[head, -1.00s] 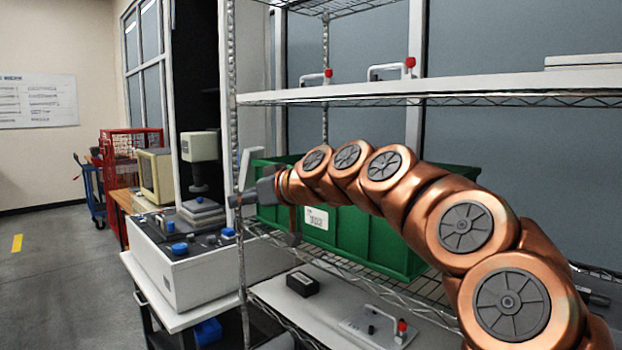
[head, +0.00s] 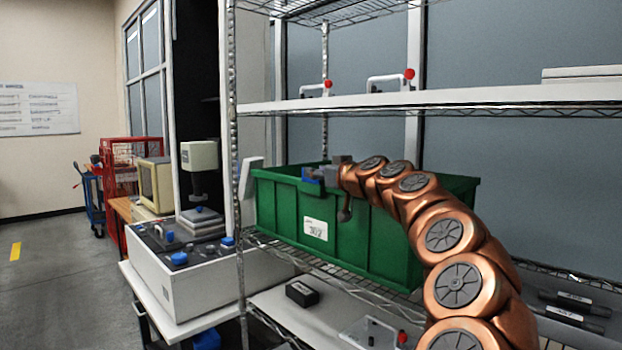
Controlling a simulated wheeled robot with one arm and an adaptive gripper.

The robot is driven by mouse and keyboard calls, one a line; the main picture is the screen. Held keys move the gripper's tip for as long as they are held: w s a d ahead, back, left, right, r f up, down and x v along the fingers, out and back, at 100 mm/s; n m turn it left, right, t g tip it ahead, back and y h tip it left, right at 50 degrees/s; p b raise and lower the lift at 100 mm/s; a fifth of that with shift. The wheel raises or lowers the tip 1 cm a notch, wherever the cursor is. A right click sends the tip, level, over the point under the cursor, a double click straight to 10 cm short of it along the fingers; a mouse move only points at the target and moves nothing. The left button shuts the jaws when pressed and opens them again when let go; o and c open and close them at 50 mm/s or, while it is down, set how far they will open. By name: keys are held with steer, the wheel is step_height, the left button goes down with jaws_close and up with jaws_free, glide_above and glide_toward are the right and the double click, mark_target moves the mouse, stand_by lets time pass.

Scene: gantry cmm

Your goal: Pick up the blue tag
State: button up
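A small blue piece (head: 309,174), which may be the blue tag, shows at the tips of my gripper in the head view, partly covered by the grey fingers. My gripper (head: 318,174) is at the upper front rim of the green bin (head: 275,210), towards its left part. The fingers are small and seen from the side, so I cannot tell whether they are open, shut or closed on the blue piece. The inside of the bin is mostly hidden by its front wall and my arm.
The bin stands on a wire shelf with a post (head: 238,160) at its left. A white shelf (head: 430,100) runs above my arm. A black block (head: 301,294) lies on the lower shelf. A white control box (head: 195,270) with blue knobs stands left.

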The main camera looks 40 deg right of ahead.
steer(key=p+x, duration=0.1)
steer(key=x, duration=0.1)
steer(key=a+x, duration=0.1)
steer(key=x, duration=0.1)
steer(key=shift+w+p, duration=0.15)
steer(key=shift+p, duration=0.25)
steer(key=shift+w+d+f, duration=0.1)
steer(key=shift+w+d, duration=0.1)
steer(key=shift+w, duration=0.5)
jaws_close()
